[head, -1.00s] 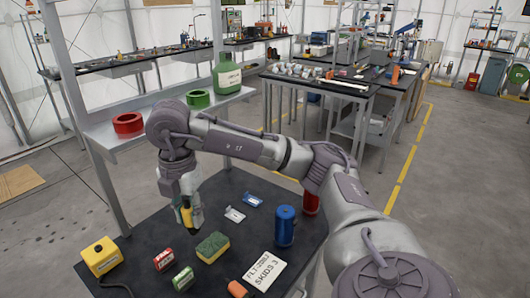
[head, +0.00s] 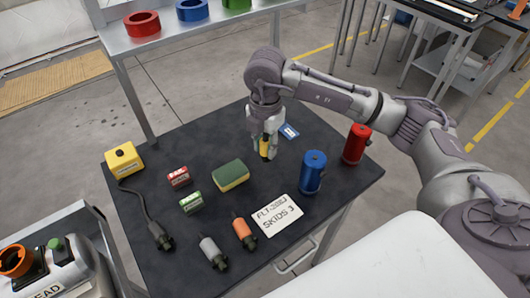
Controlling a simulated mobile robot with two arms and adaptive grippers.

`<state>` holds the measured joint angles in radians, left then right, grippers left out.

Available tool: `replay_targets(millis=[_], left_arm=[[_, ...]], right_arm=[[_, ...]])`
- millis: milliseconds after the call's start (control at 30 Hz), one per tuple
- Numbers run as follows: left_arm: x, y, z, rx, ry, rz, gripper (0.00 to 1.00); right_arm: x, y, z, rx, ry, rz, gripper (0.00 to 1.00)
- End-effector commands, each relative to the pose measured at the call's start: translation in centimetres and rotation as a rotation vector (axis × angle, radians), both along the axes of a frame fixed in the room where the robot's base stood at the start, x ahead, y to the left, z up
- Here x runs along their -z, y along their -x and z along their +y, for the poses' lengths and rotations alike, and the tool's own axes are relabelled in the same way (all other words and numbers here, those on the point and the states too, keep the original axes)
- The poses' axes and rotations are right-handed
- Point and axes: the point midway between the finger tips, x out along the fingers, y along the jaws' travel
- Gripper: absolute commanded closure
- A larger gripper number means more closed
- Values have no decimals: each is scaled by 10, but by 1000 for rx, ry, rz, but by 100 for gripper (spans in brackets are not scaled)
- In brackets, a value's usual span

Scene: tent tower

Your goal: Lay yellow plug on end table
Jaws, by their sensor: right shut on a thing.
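My right gripper (head: 263,153) is over the dark-topped end table (head: 215,128), pointing down. It is shut on the yellow plug (head: 264,147), a small yellow and black piece held upright between its fingers. The plug is close to the tabletop, behind the green and yellow sponge; I cannot tell whether it touches the surface. The fingers hide part of the plug. My left gripper is out of view.
Near the gripper are a sponge (head: 230,176), blue canister (head: 313,172), red canister (head: 356,144) and blue card (head: 289,131). A yellow box (head: 124,159), orange plug (head: 243,233), grey plug (head: 213,253) and white sign (head: 277,215) lie further out. The table's back left is clear.

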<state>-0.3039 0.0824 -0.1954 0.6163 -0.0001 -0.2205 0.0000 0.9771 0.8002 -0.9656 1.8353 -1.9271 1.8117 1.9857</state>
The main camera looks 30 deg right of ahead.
Motion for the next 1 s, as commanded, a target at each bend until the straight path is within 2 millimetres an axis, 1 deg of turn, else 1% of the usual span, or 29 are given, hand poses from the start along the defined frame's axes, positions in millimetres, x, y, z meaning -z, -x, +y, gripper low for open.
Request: replay_targets(millis=[167,300,367,567,667,700,767,800,833,867,1000], left_arm=[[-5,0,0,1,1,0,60],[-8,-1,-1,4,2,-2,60],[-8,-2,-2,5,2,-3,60],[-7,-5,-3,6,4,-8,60],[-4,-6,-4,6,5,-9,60],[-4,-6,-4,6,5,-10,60],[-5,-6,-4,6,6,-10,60],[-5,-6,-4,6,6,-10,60],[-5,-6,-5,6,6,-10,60],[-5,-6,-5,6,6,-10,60],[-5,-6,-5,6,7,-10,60]], right_arm=[[17,1,-1,1,1,3,100],[36,1,-1,1,1,2,100],[39,0,-1,1,0,1,100],[39,0,0,0,1,0,100],[43,0,0,0,0,0,100],[43,0,0,0,1,0,68],[42,0,0,0,1,0,58],[42,0,-1,0,1,0,52],[42,0,-1,0,1,0,47],[42,0,-1,0,1,0,45],[42,0,-1,0,1,0,45]])
